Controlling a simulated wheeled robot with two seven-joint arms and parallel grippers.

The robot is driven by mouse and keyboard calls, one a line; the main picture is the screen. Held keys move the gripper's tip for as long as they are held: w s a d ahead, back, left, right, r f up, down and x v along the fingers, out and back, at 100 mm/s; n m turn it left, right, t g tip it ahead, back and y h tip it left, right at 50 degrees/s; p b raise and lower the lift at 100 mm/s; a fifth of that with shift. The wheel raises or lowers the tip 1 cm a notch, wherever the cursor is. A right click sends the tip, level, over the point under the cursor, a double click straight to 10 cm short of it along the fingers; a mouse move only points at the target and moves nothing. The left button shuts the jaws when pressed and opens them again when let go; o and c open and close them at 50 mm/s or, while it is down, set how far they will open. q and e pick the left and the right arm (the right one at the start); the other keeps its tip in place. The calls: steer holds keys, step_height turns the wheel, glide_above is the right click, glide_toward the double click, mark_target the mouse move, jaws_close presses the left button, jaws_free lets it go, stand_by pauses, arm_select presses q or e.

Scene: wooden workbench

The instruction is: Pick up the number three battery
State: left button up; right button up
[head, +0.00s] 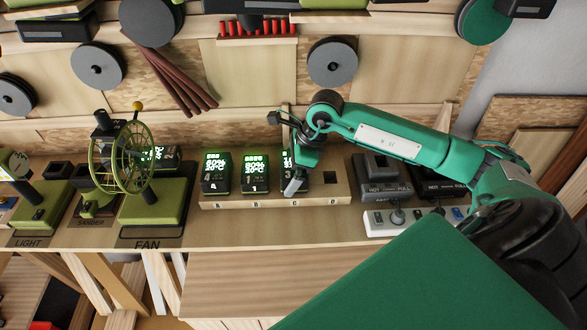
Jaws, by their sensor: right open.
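The number three battery (287,163) is a dark block with a lit green display, standing in slot C of the wooden holder (230,200). Its right part is hidden behind my right gripper (293,165). That gripper is open, with a grey finger at the battery's front right; whether it touches the battery I cannot tell. The number four battery (216,172) stands in slot A and the number one battery (255,172) in slot B, both lit. Slot D (329,177) is empty. My left gripper is not in view.
The green fan (150,208) stands left of the holder, with another lit battery behind its wheel. A sander (97,203) and a light (37,203) stand farther left. Dark chargers (380,178) and a white power strip (395,221) are at right. The bench front below the holder is clear.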

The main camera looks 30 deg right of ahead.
steer(key=shift+c, duration=0.2)
steer(key=c, duration=1)
steer(key=shift+r, duration=0.1)
steer(key=shift+c, duration=0.2)
